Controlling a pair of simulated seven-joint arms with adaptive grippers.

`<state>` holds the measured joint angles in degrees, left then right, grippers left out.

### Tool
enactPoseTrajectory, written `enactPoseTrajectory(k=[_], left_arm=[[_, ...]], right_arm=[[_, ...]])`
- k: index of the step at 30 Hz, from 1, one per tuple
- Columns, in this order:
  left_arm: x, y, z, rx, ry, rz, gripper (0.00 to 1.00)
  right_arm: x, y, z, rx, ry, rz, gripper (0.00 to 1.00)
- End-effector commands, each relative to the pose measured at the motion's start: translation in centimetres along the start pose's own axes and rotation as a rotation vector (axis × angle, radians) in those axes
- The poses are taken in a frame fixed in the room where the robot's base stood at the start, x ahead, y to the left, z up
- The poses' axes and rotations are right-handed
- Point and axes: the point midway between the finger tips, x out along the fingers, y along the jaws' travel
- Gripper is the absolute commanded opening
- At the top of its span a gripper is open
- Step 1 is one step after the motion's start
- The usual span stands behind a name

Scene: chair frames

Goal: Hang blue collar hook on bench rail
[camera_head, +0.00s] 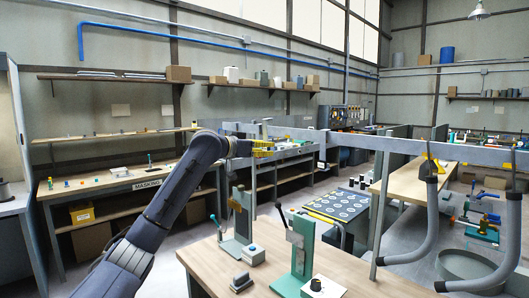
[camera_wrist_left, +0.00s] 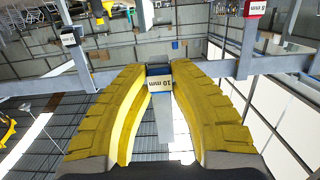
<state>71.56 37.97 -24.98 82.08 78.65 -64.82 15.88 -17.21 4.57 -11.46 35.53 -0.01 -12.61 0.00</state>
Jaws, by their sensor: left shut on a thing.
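My left gripper (camera_head: 268,148) comes in from the left, level with the bench rail (camera_head: 360,148) and close to its left part. In the left wrist view its yellow fingers (camera_wrist_left: 159,85) are shut on the blue collar hook (camera_wrist_left: 158,70), whose blue block carries a "10 mm" label. A grey bar extends from the block between the fingers. The rail (camera_wrist_left: 40,85) runs across behind the block; I cannot tell whether they touch. In the head view the held hook is not clearly visible. My right gripper is not in view.
A wooden bench (camera_head: 205,262) with green fixtures (camera_head: 298,262) stands below. A blue cart (camera_head: 338,205) stands behind.

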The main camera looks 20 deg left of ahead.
Motion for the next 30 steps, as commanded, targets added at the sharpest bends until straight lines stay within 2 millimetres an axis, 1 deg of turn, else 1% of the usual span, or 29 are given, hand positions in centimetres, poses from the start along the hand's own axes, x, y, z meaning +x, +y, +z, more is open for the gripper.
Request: enactPoseTrajectory(k=[6, 8, 21, 30], left_arm=[[-0.1, 0.0, -0.1, 0.001, 0.001, 0.000, 0.00], [0.2, 0.0, 0.0, -0.001, 0.002, 0.001, 0.00], [3.5, 0.0, 0.1, -0.001, 0.001, 0.001, 0.00], [5.1, 0.0, 0.1, -0.001, 0.002, 0.001, 0.00]], right_arm=[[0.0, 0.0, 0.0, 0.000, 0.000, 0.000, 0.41], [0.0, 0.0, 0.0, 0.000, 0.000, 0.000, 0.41], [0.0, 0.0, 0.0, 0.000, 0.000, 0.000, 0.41], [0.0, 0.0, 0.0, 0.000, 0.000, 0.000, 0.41]])
